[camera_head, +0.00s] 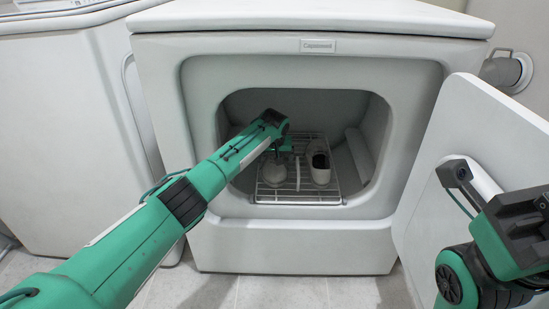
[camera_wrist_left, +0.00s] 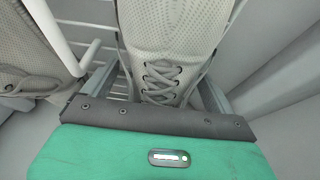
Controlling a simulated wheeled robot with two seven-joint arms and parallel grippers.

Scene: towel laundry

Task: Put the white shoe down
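The white shoe (camera_head: 275,171) is on the left side of the wire rack (camera_head: 300,198) inside the dryer, toe toward the front. My left gripper (camera_head: 279,147) is over its rear part. In the left wrist view the shoe's toe and grey laces (camera_wrist_left: 160,78) show between the gripper's sides, and the gripper body hides the heel. Whether the fingers press on the shoe is unclear. The shoe looks level with the rack, but its contact is hard to see. Part of my right arm shows at lower right; its fingertips are not visible.
A second light shoe (camera_head: 320,165) with a dark opening stands on the rack's right side; a shoe (camera_wrist_left: 30,85) also shows at the wrist view's left. A white rack bar (camera_wrist_left: 55,35) runs between. The opening's rim (camera_head: 205,120) surrounds my left arm. The dryer door (camera_head: 430,215) is open at right.

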